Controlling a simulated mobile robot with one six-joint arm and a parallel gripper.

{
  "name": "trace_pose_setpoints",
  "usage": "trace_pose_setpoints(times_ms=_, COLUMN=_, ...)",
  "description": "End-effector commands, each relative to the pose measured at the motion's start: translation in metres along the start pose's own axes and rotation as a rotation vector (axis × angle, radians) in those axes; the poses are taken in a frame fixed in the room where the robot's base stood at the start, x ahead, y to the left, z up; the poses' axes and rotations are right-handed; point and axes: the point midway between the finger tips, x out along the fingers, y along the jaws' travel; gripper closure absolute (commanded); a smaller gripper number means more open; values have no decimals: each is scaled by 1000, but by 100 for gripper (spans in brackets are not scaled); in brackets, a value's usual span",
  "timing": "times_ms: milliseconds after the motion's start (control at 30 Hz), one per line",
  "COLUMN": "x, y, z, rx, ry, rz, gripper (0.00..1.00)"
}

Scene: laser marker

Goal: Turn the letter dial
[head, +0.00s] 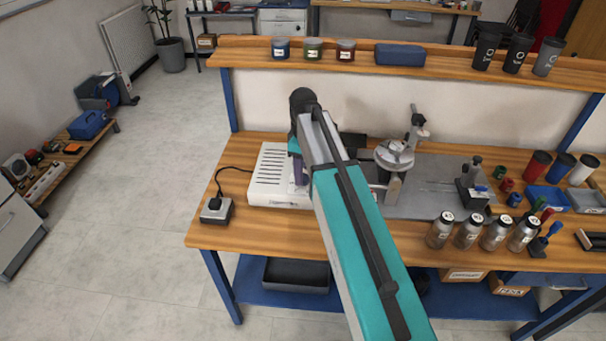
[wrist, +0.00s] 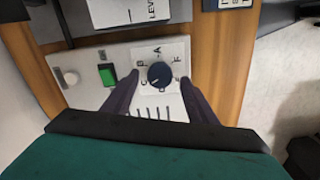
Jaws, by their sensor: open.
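The letter dial (wrist: 160,75) is a dark round knob on a light plate with letters around it, in the middle of the wrist view. A, C and F can be read; a pale mark on the knob is too small to read surely. My gripper (wrist: 160,80) is open, with one dark finger on each side of the dial. I cannot tell whether the fingers touch it. In the head view, the gripper (head: 298,172) is mostly hidden behind my arm, over the white vented machine box (head: 268,180). The dial is hidden there.
On the bench, a metal fixture (head: 394,156) stands right of my arm, with steel bottles (head: 468,231) farther right. A grey box with a button (head: 216,210) stands at the left.

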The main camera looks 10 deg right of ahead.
Motion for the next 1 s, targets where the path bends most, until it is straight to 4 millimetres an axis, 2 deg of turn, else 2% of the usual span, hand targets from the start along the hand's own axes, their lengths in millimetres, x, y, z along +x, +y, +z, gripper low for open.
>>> trace_pose_setpoints(times_ms=800, x=-93, y=0, z=-1, rx=-1, ry=1, rz=1, gripper=47)
trace_pose_setpoints(times_ms=1000, x=-110, y=0, z=-1, rx=-1, ry=1, rz=0, gripper=47)
